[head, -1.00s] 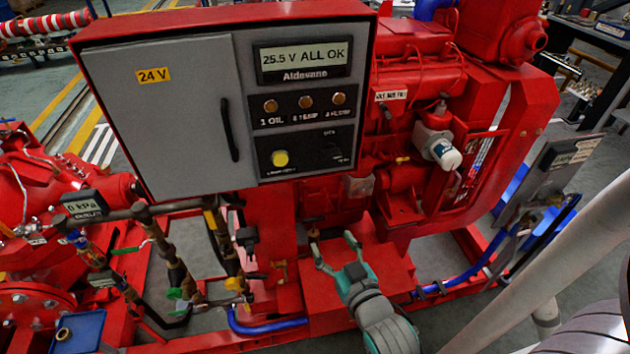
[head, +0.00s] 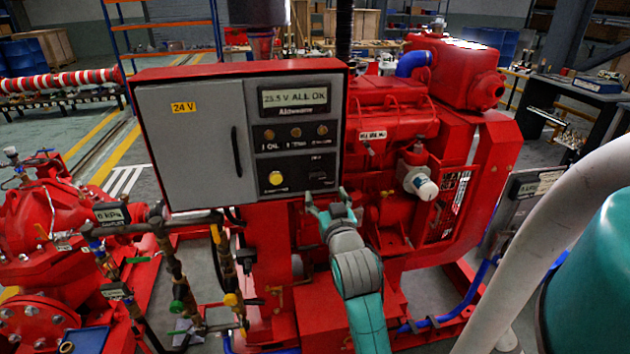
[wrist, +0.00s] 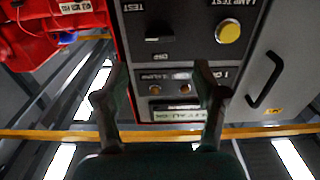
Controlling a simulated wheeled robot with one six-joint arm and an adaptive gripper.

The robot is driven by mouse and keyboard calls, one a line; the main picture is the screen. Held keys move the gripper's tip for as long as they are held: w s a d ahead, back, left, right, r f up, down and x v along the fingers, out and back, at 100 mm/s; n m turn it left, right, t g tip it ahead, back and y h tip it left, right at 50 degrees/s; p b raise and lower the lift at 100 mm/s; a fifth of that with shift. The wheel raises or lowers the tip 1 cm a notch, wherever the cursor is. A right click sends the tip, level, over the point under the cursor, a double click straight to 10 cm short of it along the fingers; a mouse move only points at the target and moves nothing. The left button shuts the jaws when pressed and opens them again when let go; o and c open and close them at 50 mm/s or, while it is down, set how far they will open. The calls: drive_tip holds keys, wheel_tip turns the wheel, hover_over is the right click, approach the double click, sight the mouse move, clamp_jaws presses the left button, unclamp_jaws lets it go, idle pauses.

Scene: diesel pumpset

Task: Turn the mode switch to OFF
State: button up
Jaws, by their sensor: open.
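The control box (head: 190,150) is red with a grey front. The mode switch (head: 320,172) is a small dark knob at the lower right of its black panel, right of the yellow lamp test button (head: 276,178). In the wrist view, turned upside down, the dark switch (wrist: 159,30) sits left of the yellow button (wrist: 228,33), with small white labels around it. I cannot tell where it points. My gripper (head: 328,194) is open and empty, just below the switch in the head view. In the wrist view its fingers (wrist: 160,72) stand apart, and the switch shows beyond the gap between them.
The display (head: 293,98) reads 25.5 V ALL OK, above a row of indicator lamps (head: 296,133). A black door handle (head: 236,152) stands out on the left door. The red engine (head: 400,130) is close behind and right of the box. Pipes and valves (head: 175,270) stand below left.

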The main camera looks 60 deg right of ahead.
sight(319, 177)
drive_tip(key=x, duration=0.9)
drive_tip(key=shift+w, duration=0.1)
drive_tip(key=c, duration=1.1)
drive_tip(key=shift+c, duration=0.2)
